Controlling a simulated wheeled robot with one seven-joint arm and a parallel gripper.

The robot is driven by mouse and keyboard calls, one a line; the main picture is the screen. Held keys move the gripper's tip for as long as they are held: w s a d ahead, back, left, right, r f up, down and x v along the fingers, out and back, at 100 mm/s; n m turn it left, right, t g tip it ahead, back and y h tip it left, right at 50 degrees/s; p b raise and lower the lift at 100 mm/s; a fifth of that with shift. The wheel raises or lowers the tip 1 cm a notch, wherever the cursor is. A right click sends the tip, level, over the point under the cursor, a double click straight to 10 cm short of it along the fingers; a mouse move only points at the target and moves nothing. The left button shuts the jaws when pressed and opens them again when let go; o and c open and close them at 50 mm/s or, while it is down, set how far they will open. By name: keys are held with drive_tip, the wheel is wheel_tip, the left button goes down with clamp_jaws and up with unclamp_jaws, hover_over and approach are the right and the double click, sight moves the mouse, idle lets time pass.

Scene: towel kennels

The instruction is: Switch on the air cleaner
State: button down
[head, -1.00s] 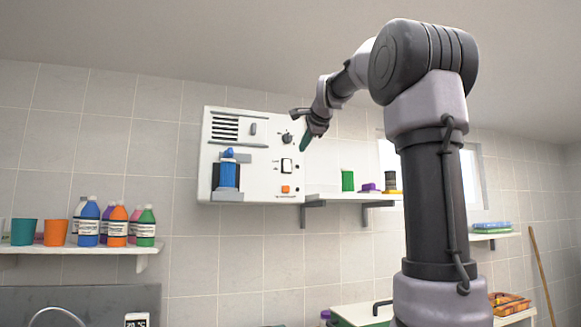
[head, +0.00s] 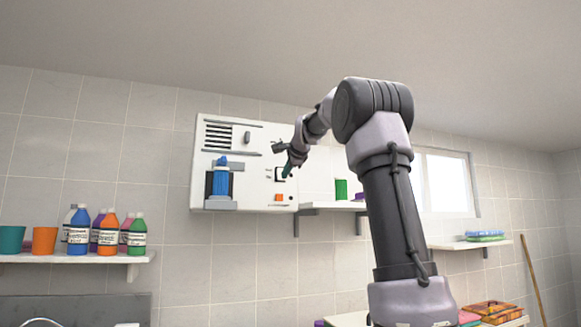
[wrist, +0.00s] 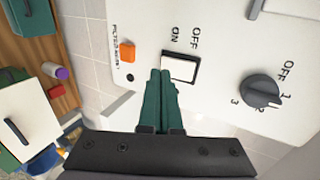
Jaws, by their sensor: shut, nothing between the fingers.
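The air cleaner (head: 255,150) is a white box on the tiled wall. In the wrist view its white rocker switch (wrist: 181,68) sits in a dark frame, with OFF and ON printed beside it. My gripper (wrist: 160,72) is shut and empty, its green fingertips at the ON end of the switch, overlapping the frame's edge in the picture. I cannot tell whether they touch it or which way the rocker is tipped. In the head view my gripper (head: 289,171) is in front of the panel and partly covers the switch.
A dark dial (wrist: 260,91) marked OFF, 1, 2, 3 is right of the switch, and an orange button (wrist: 127,50) is left. A blue bottle (head: 218,181) stands in the cleaner's bracket. Shelves with bottles (head: 79,232) and a green container (head: 341,189) flank it.

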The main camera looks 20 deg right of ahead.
drive_tip(key=shift+w+f, duration=0.15)
drive_tip(key=shift+w, duration=0.8)
drive_tip(key=shift+w+f, duration=0.15)
drive_tip(key=shift+w, duration=0.15)
